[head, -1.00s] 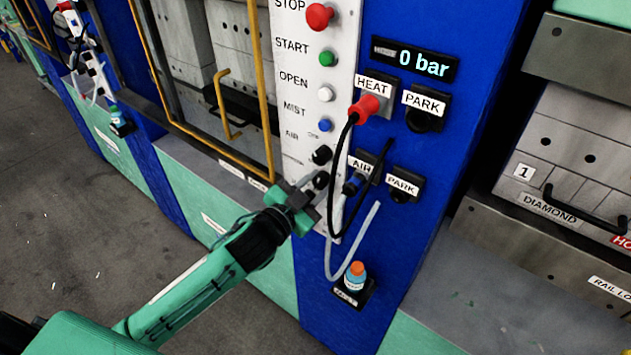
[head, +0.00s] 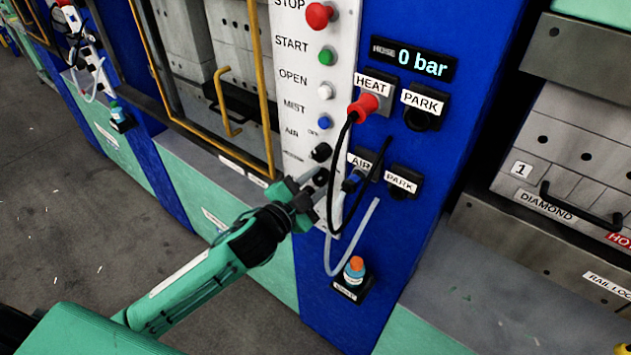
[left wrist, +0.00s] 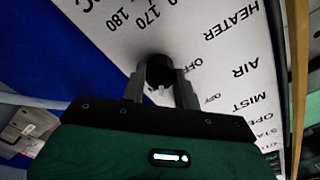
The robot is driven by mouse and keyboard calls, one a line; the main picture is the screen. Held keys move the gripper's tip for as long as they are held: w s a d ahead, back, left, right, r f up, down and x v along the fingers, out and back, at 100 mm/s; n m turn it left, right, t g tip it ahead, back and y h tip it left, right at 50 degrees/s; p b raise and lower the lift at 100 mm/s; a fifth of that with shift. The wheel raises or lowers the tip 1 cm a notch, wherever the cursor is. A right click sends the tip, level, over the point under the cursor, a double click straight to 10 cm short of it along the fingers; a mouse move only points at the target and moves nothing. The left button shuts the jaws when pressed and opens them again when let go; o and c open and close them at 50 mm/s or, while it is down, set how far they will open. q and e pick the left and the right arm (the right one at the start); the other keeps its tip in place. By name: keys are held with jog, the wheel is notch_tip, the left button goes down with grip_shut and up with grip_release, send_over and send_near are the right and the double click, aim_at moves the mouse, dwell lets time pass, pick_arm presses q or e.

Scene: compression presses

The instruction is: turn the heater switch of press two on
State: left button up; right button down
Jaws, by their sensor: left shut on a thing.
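The white control panel (head: 298,110) carries a column of buttons and black knobs. The heater switch is a black knob (left wrist: 160,70) low on this panel; the word HEATER is printed near it in the left wrist view. My left gripper (head: 316,185) is at the lower part of the panel. In the left wrist view its two fingers (left wrist: 160,88) are on either side of the black knob, shut on it. An OFF mark shows beside the knob. The gripper hides most of this knob in the head view. My right gripper is not in view.
Just above is the AIR knob (head: 320,152). A red HEAT plug (head: 364,106) with a black cable and a pale air hose (head: 350,245) hang close to the right. A yellow guard frame (head: 268,90) stands to the left. A small bottle (head: 354,270) sits below.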

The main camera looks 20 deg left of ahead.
pick_arm(q)
jog(key=o, duration=1)
jog(key=shift+s+a+f+b, duration=0.1)
jog(key=shift+s+a+b, duration=0.05)
jog(key=shift+s+b, duration=0.2)
jog(key=shift+b+v, duration=2.1)
jog(key=shift+v, duration=4.45)
jog(key=shift+r, duration=0.2)
jog(key=shift+f, duration=0.1)
